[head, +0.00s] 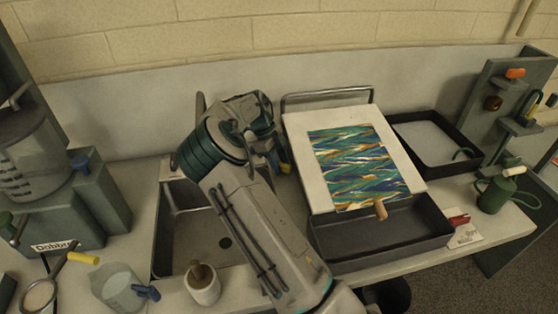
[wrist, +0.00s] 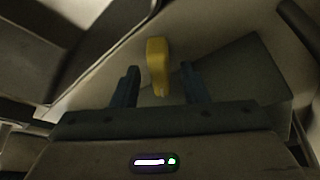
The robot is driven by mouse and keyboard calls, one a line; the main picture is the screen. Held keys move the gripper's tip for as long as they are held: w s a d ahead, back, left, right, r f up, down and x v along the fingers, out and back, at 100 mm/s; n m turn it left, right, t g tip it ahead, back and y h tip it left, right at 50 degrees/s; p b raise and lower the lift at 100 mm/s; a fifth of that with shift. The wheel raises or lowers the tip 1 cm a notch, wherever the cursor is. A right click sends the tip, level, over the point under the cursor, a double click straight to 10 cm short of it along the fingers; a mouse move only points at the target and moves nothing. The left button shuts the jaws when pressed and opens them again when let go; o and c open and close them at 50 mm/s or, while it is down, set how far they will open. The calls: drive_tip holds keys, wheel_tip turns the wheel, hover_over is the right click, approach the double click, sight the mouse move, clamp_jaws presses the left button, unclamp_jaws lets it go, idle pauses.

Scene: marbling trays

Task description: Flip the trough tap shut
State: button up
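A short yellow handle (wrist: 158,62), which looks like the trough tap's lever, stands between my gripper's fingers (wrist: 160,84) in the wrist view. The fingers are open, with a gap on each side of the handle. The handle reaches down to about fingertip level; I cannot tell whether anything touches it. In the head view a small bit of yellow (head: 285,168) shows beside my gripper, left of the tilted white board. My arm hides most of the gripper and the tap body there. Whether the tap stands open or shut cannot be told.
A tilted board (head: 297,140) with a marbled sheet leans over a dark tray (head: 385,253) just right of my gripper. A metal rail (head: 327,95) stands behind the board. A grey sink (head: 164,235) lies left of my arm, with a white pot (head: 204,290) in front.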

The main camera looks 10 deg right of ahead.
clamp_jaws()
drive_tip(key=shift+n+b, duration=0.3)
drive_tip(key=n+b, duration=0.1)
drive_tip(key=n+t+b, duration=0.1)
drive_tip(key=shift+s+a+f+n+h, duration=0.1)
drive_tip(key=shift+f+n+h, duration=0.05)
drive_tip(key=shift+n+h, duration=0.15)
drive_tip(key=shift+s+n+t+b, duration=0.1)
drive_tip(key=shift+n+t+b, duration=0.85)
drive_tip(key=shift+n, duration=0.85)
drive_tip(key=shift+r, duration=0.2)
unclamp_jaws()
